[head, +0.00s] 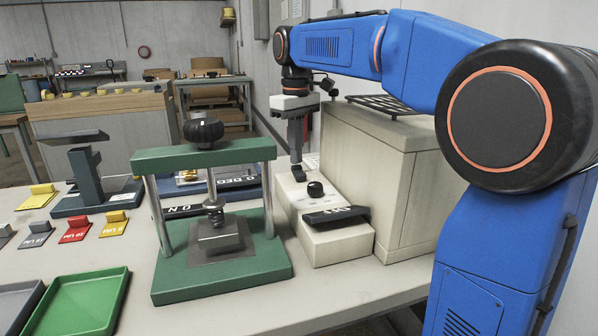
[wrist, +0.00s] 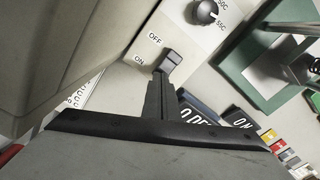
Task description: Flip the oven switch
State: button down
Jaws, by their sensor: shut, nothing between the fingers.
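The oven (head: 383,185) is a beige box at the right of the bench, with a low control panel in front. In the wrist view the dark oven switch (wrist: 172,61) sits beside the OFF and ON labels. My gripper (head: 296,158) points down over the far end of this panel. It is shut and holds nothing. In the wrist view its dark fingers (wrist: 160,84) overlap the lower side of the switch; I cannot tell whether they touch it. In the head view, the dark piece at the fingertips cannot be clearly separated from the switch.
A black knob (head: 315,190) with temperature marks stands near the switch. A green press (head: 220,275) stands left of the oven. A green tray (head: 88,302) and several coloured labelled blocks lie farther left. Bare bench shows at the front middle.

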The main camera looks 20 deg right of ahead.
jog(key=shift+f, duration=0.6)
dwell(0.4)
jog(key=shift+r, duration=3.5)
